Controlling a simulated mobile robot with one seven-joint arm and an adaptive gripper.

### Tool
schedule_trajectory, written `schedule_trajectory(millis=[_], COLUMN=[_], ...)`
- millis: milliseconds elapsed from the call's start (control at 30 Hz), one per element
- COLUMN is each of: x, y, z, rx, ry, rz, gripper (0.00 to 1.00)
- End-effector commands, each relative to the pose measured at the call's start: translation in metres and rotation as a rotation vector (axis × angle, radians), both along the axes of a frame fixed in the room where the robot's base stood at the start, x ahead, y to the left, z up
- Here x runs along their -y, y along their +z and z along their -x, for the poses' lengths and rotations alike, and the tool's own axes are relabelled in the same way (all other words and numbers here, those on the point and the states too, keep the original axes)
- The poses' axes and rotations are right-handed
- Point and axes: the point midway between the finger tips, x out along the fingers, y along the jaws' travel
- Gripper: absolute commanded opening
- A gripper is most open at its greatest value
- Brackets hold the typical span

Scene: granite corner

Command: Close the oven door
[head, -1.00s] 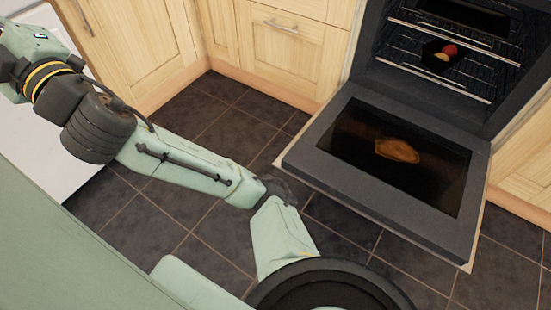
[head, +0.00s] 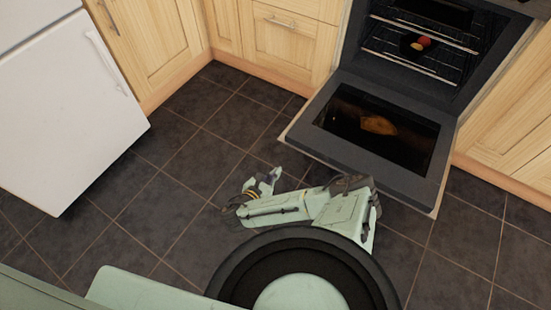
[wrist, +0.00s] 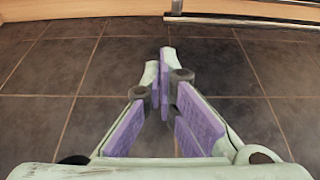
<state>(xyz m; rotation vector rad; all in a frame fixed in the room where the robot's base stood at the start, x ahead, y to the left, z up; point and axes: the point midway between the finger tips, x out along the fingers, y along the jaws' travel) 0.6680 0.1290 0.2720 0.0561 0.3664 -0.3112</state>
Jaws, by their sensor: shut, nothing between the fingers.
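The oven door (head: 300,136) hangs wide open, roughly level, in front of the dark oven (head: 474,75). Its dark glass shows a brown-orange patch that could be a reflection. My gripper (head: 275,172) is low over the floor, left of the door's near edge and apart from it. In the wrist view my gripper (wrist: 163,60) has its purple-padded fingers together, with nothing between them. A metal bar (wrist: 240,20) crosses the top right of the wrist view, beyond the fingertips; it looks like the door's handle or edge.
An oven rack holds a dark dish (head: 410,48) with red and yellow items. Wooden cabinets (head: 290,45) flank the oven. A white fridge (head: 65,120) stands at left. The dark tiled floor (head: 170,180) between fridge and door is clear.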

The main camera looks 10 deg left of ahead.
Motion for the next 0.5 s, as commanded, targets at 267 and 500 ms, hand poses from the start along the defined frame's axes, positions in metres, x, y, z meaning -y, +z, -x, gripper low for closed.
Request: schedule_trajectory(millis=[267, 500], x=[0.013, 0.027], y=[-0.017, -0.036], z=[-0.036, -0.082], rx=[0.003, 0.002], ry=[-0.003, -0.001], rz=[0.003, 0.003], gripper=[0.00, 0.00])
